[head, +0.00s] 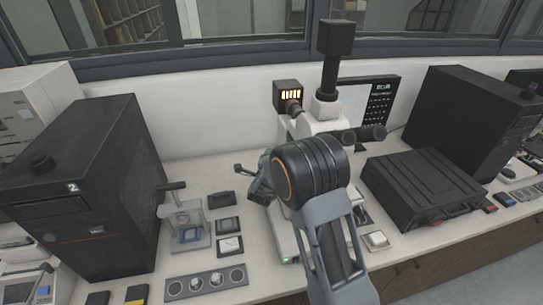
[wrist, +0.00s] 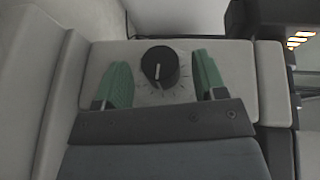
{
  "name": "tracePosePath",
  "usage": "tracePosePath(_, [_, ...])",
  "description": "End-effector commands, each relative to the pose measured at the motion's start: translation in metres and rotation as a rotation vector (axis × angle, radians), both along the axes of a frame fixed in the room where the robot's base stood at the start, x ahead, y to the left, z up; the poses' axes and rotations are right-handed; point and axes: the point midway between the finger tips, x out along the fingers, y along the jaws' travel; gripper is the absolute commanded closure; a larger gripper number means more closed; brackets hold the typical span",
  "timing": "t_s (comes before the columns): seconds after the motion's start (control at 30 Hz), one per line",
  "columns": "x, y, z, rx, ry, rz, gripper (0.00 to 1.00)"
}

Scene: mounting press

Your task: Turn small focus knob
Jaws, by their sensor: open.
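In the wrist view, a round black knob (wrist: 160,67) with a white pointer line sits on a light grey panel with scale marks around it. My gripper (wrist: 163,75) is open, with one green fingertip on each side of the knob. Gaps show between the fingertips and the knob, so they look apart from it. In the head view, my gripper (head: 257,175) is beside the white microscope (head: 318,122), mostly behind my own arm. The knob is hidden in the head view. I cannot tell from the pictures whether this knob is the small focus knob.
The microscope's black eyepieces (head: 365,134) stick out to the right of my arm. A black case (head: 425,185) lies on the right. A small press (head: 185,220) and a large black box (head: 85,185) stand on the left. Bench room is free behind the press.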

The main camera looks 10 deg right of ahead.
Motion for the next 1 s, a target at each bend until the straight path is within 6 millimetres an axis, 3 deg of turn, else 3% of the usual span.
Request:
tracePosePath(0.2, [0.016, -0.007, -0.002, 0.000, 0.001, 0.001, 0.35])
tracePosePath(0.6, [0.020, -0.008, -0.003, -0.001, 0.000, 0.001, 0.36])
tracePosePath(1.0, [0.020, -0.008, -0.003, -0.001, 0.000, 0.001, 0.75])
